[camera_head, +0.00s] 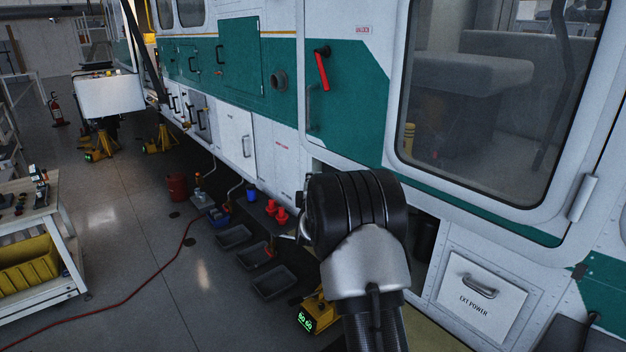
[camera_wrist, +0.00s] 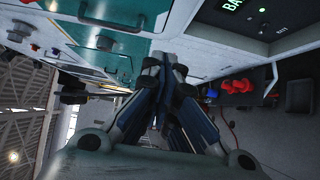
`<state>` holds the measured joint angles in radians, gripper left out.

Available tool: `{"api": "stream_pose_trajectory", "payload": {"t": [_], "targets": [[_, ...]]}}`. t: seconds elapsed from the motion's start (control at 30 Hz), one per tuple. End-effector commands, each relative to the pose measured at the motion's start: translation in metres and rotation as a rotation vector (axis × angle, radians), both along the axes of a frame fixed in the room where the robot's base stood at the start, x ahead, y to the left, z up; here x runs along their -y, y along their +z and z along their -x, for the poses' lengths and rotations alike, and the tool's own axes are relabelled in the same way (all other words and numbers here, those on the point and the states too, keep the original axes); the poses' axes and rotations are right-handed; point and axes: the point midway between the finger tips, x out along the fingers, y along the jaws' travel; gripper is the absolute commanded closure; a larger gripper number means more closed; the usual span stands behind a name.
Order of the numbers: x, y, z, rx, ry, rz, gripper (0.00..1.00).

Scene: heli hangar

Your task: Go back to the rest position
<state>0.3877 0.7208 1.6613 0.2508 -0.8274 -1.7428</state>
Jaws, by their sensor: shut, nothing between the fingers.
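My gripper (camera_wrist: 166,66) shows in the wrist view with its dark fingers drawn together and nothing between them. It is close to the white and green helicopter side. In the head view my arm reaches towards the lower side of the helicopter (camera_head: 230,60), and its black joint and grey link hide most of the gripper. In the wrist view a dark panel (camera_wrist: 236,24) with green lettering and a green light is at the upper right. I cannot tell whether the fingers touch anything.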

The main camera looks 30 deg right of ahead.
Motion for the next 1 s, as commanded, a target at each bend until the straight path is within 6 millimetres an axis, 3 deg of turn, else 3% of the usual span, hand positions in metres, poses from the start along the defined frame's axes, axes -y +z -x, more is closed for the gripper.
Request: {"api": "stream_pose_trajectory", "payload": {"t": [0.27,0.37,0.47,0.57,0.77,0.87,1.0], "targets": [[-0.005,0.001,0.005,0.001,0.002,-0.003,1.00],[-0.015,0.009,0.005,0.002,0.021,-0.042,1.00],[-0.044,0.026,0.011,-0.001,0.067,-0.158,1.00],[-0.088,0.045,0.027,-0.024,0.123,-0.339,1.00],[-0.183,0.064,0.100,-0.125,0.163,-0.735,1.00],[-0.225,0.065,0.151,-0.190,0.134,-0.917,1.00],[-0.273,0.056,0.235,-0.287,0.042,-1.143,1.00]]}}
